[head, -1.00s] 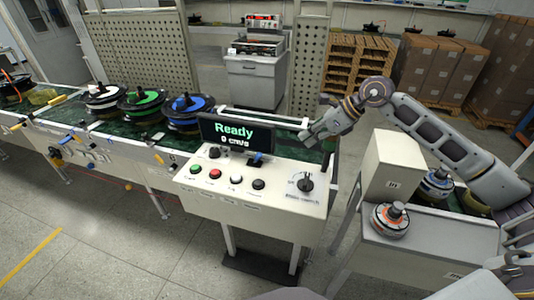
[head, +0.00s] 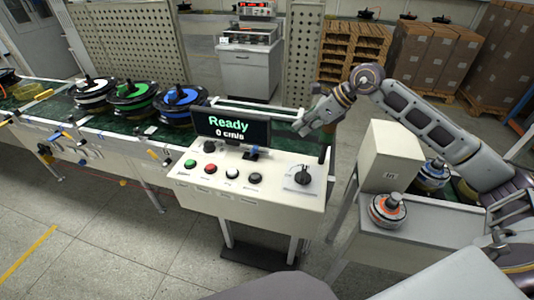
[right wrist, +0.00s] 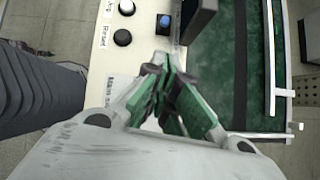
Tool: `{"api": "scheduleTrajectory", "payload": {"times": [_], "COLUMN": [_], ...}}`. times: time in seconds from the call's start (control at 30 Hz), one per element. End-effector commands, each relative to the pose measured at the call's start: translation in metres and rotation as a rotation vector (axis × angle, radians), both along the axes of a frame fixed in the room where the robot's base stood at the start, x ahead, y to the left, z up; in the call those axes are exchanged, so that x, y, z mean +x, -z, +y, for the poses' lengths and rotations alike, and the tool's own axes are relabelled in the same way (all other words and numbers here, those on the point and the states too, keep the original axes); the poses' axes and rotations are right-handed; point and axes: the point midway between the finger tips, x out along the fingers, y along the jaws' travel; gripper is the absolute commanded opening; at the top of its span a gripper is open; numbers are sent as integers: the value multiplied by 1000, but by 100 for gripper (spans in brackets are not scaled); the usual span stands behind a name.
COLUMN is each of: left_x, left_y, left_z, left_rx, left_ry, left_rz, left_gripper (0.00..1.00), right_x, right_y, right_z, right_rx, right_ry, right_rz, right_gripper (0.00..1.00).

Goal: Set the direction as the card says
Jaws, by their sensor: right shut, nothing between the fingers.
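The control console (head: 195,178) has a dark display (head: 232,128) reading "Ready" and "0 cm/s". A small blue switch (head: 251,153) stands below the display and also shows in the right wrist view (right wrist: 165,20). A black rotary knob (head: 303,176) sits at the console's right end. Its main switch label shows partly in the right wrist view, where the gripper hides the knob. My right gripper (head: 301,130) is shut and empty, above the console's back right corner, right of the display. Its green-padded fingers (right wrist: 167,72) are together. No card is readable. My left gripper is not in view.
Green, red, white and black buttons (head: 210,147) line the console's front. A conveyor (head: 62,132) carries several spools at left. At right, an orange-and-white hub (head: 388,210) stands on a grey bench beside a cream box (head: 388,155).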

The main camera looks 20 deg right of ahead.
Motion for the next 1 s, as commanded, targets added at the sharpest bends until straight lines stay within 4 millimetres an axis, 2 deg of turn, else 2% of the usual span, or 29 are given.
{"api": "scheduleTrajectory", "payload": {"times": [0.2,0.6,1.0], "left_x": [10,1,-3], "left_y": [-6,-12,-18], "left_z": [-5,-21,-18], "left_rx": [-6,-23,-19], "left_ry": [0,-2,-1], "left_rz": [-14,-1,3], "left_gripper": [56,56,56], "right_x": [7,23,39], "right_y": [15,47,80], "right_z": [11,31,52], "right_rx": [1,1,0], "right_ry": [-2,-1,-1], "right_rz": [1,1,0], "right_gripper": [0,0,0]}}
